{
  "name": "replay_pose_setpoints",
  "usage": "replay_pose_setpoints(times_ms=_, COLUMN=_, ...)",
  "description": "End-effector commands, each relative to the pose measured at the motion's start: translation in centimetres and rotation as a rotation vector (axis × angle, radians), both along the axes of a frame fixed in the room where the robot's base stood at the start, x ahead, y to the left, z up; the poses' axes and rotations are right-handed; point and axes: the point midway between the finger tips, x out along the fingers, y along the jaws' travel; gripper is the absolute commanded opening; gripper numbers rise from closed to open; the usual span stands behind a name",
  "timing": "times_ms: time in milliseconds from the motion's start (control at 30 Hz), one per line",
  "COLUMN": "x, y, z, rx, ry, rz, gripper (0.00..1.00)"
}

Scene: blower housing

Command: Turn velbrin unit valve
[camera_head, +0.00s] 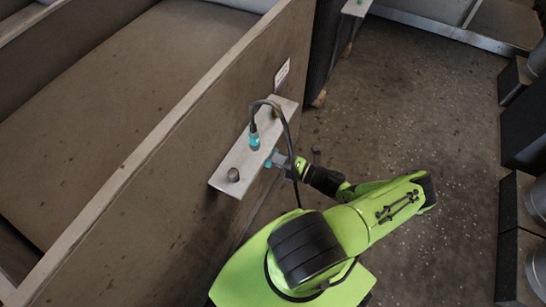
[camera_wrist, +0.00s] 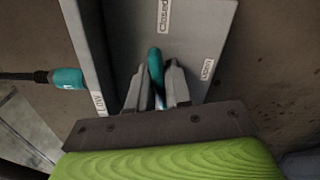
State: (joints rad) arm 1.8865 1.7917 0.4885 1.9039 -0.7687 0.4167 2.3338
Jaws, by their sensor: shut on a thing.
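The valve's teal handle (camera_wrist: 155,62) stands between the two grey fingers of my gripper (camera_wrist: 157,78) in the wrist view. The fingers are shut on it. The handle is in front of a grey panel (camera_wrist: 195,30) with small white labels; one at the top seems to read "Closed". In the head view my gripper (camera_head: 283,160) is at the right side of a grey box (camera_head: 222,180) mounted on the large housing wall. Only a bit of teal shows at my fingertips there, and the valve is mostly hidden.
The cable loops close to my gripper. The brown housing wall (camera_head: 130,215) fills the left. Open floor (camera_head: 400,110) lies to the right.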

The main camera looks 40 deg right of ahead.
Motion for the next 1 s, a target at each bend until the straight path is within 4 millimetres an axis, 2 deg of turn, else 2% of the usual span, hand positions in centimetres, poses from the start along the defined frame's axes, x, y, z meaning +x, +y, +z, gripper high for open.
replay_pose_setpoints(times_ms=400, x=-0.03, y=-0.1, z=-0.08, rx=0.205, ry=0.075, rz=-0.002, gripper=0.0)
replay_pose_setpoints(times_ms=1000, x=-0.04, y=-0.1, z=-0.12, rx=0.245, ry=0.09, rz=-0.003, gripper=0.0)
